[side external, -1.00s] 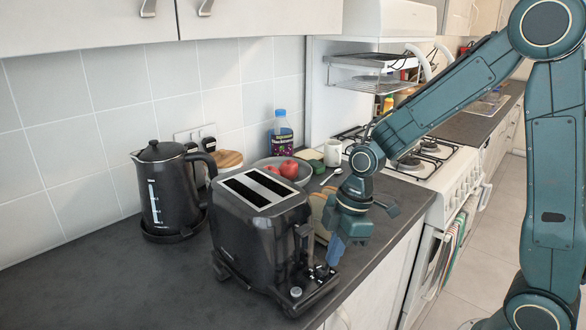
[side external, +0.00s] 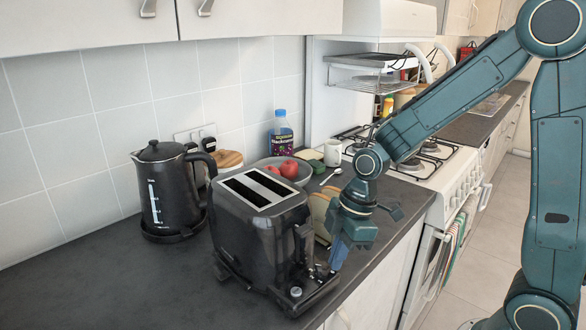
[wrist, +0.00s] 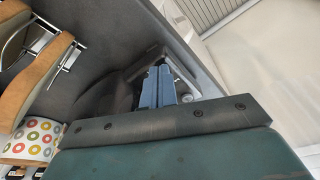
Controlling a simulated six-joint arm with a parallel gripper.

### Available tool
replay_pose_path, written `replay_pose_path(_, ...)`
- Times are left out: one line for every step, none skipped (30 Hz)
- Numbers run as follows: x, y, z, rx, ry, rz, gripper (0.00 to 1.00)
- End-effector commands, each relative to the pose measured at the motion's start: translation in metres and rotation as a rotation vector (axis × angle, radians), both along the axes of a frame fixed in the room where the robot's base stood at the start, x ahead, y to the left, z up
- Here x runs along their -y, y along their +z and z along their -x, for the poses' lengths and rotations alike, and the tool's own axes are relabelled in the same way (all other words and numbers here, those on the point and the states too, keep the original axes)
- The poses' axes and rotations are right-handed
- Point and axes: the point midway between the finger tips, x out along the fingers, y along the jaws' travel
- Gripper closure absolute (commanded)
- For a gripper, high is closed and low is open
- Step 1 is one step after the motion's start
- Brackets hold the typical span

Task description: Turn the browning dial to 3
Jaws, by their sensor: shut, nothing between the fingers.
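The black toaster (side external: 262,235) stands on the dark counter, with two empty-looking slots on top and a lever at its front end. A small round pale-topped knob (side external: 296,292), likely the browning dial, sits on its low front ledge; its marks are too small to read. In the wrist view, a pale round part (wrist: 186,98) shows just right of the fingers. My gripper (side external: 334,266) points down, fingers shut and empty, at the ledge's right end, apart from the knob. The wrist view shows the blue fingers (wrist: 158,86) together beside the toaster's dark body (wrist: 105,95).
A black kettle (side external: 165,190) stands left of the toaster. A bowl (side external: 303,175) with red fruit and a bottle (side external: 281,138) are behind. The counter's front edge is close.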

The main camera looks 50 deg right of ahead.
Motion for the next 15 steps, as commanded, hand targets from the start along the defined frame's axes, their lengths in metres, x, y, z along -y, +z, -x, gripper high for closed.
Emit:
replay_pose_path(-0.0013,0.0007,0.0003,0.004,0.001,-0.001,1.00)
replay_pose_path(-0.0014,0.0007,0.0005,0.004,0.001,-0.001,1.00)
replay_pose_path(-0.0012,0.0005,0.0002,0.004,0.001,-0.001,1.00)
replay_pose_path(-0.0011,0.0006,0.0003,0.004,0.001,-0.001,1.00)
replay_pose_path(-0.0008,0.0005,0.0004,0.003,0.000,-0.002,1.00)
replay_pose_path(-0.0002,0.0006,0.0006,0.003,0.000,-0.002,1.00)
replay_pose_path(0.0003,0.0006,0.0008,0.003,0.000,-0.001,1.00)
replay_pose_path(0.0010,0.0006,0.0013,0.004,-0.001,0.000,1.00)
replay_pose_path(0.0020,0.0005,0.0017,0.003,-0.002,0.000,1.00)
replay_pose_path(0.0028,0.0004,0.0023,0.002,-0.001,-0.001,1.00)
replay_pose_path(0.0035,0.0004,0.0028,0.002,-0.001,0.000,1.00)
replay_pose_path(0.0044,0.0003,0.0035,0.002,-0.001,0.000,1.00)
replay_pose_path(0.0050,0.0003,0.0039,0.002,0.000,0.000,1.00)
replay_pose_path(0.0055,0.0002,0.0043,0.002,0.000,0.000,1.00)
replay_pose_path(0.0059,0.0002,0.0047,0.001,0.000,0.000,1.00)
